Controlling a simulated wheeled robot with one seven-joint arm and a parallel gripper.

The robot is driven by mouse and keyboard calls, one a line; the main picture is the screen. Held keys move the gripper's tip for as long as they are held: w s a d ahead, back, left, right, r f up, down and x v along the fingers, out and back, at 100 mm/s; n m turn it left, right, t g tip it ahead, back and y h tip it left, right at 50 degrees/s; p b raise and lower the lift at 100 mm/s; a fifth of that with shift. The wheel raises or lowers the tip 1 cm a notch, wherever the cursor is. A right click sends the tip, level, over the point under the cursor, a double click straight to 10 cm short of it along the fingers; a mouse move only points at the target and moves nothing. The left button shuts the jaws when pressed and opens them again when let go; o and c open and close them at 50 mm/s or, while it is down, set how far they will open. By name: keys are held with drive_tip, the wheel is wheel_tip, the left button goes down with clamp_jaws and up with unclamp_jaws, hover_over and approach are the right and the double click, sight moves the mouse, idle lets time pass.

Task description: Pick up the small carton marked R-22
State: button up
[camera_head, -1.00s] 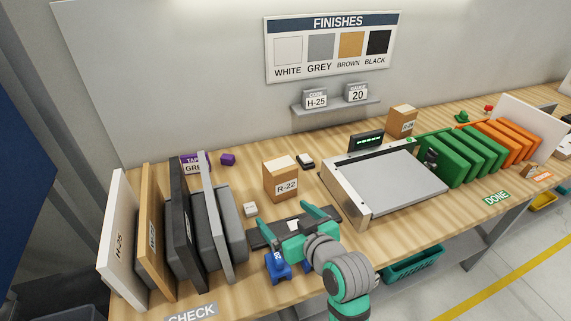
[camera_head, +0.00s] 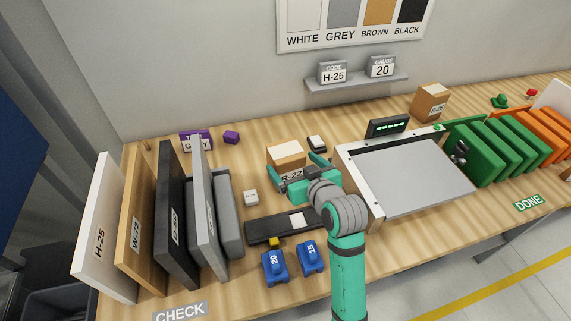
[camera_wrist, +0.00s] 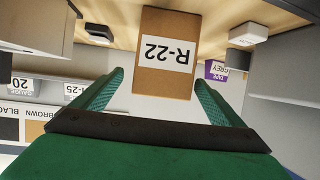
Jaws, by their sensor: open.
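The small carton marked R-22 (camera_head: 286,155) is a brown box with a pale top, standing upright on the wooden bench. In the wrist view the carton (camera_wrist: 166,72) appears upside down, its white R-22 label facing me. My gripper (camera_head: 301,174) is in front of the carton and partly covers its label in the head view. In the wrist view my gripper (camera_wrist: 162,97) is open, with one green finger to each side of the carton's near end. I see no clear contact between fingers and carton.
A second carton (camera_head: 430,102) stands at the back right. The grey-topped machine (camera_head: 410,178) is close on the right. A small black-and-white item (camera_head: 317,144) sits just behind the carton. Upright panels (camera_head: 170,215) stand at the left. Blue blocks (camera_head: 274,267) are in front.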

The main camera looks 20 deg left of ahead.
drive_tip(key=shift+a+x, duration=0.25)
drive_tip(key=shift+x, duration=2.35)
drive_tip(key=shift+s+r, duration=0.1)
drive_tip(key=shift+r, duration=0.1)
drive_tip(key=c, duration=1.3)
drive_tip(key=shift+c, duration=0.6)
drive_tip(key=shift+r, duration=0.2)
